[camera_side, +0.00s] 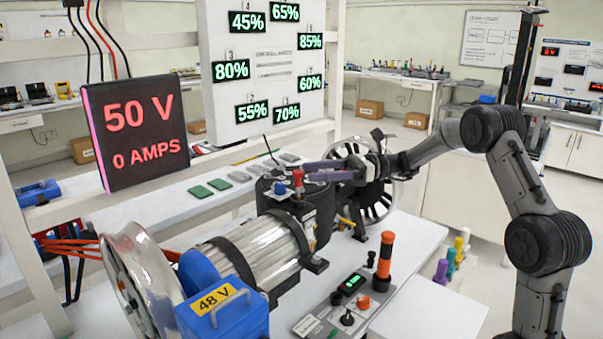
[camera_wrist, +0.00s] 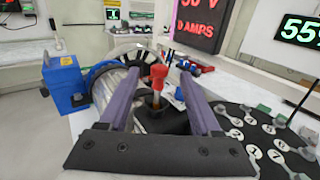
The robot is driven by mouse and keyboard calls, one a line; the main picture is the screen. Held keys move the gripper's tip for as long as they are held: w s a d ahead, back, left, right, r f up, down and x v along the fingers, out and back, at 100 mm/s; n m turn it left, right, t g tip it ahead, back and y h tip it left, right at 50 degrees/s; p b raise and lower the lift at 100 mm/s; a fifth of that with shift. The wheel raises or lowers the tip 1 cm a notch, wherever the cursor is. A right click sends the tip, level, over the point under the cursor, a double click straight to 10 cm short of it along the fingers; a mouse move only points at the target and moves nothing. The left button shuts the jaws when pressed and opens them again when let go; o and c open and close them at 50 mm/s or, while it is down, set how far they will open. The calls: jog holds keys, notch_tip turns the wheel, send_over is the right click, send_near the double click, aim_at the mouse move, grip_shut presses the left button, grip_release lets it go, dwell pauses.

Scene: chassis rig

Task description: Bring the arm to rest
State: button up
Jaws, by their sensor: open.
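My gripper (camera_side: 312,170) is at the end of my bent arm, above the black drum-shaped unit (camera_side: 318,215) in the side view. Its two purple fingers are apart, and nothing is held between them. In the wrist view, a red-topped plug or lever (camera_wrist: 158,78) shows in the gap between the fingers. In the side view this red top (camera_side: 298,175) stands upright close to the fingertips. I cannot tell whether a finger touches it. A small blue knob (camera_side: 280,188) is beside it.
A metal cylinder (camera_side: 262,250) and a blue 48 V box (camera_side: 222,308) stand on the bench at the front. A spoked wheel (camera_side: 374,200) is behind my gripper. The display (camera_side: 135,130) reads 50 V, 0 AMPS. An orange-black post (camera_side: 384,262) and control panel (camera_side: 335,318) are at the front right.

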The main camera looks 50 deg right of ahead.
jog(key=v, duration=0.9)
jog(key=s+a+r+n+g+y, duration=0.1)
jog(key=a+r+n+g, duration=0.15)
jog(key=a, duration=0.35)
jog(key=a+r+n+g, duration=0.1)
jog(key=a+r+n, duration=0.1)
jog(key=a+r, duration=0.25)
jog(key=s+a+n+g+h, duration=0.3)
jog(key=s+a+n+g, duration=0.2)
jog(key=s+a, duration=0.75)
jog(key=s+a+f+n+h, duration=0.3)
jog(key=s+f+n+h, duration=0.35)
jog(key=s, duration=0.45)
jog(key=s+d+f+n+t+h, duration=0.2)
jog(key=d+f+n+h, duration=0.4)
jog(key=d+n, duration=0.3)
jog(key=shift+s+d+f+t, duration=0.15)
jog(key=shift+d+f+t, duration=0.3)
jog(key=shift+d+t, duration=0.25)
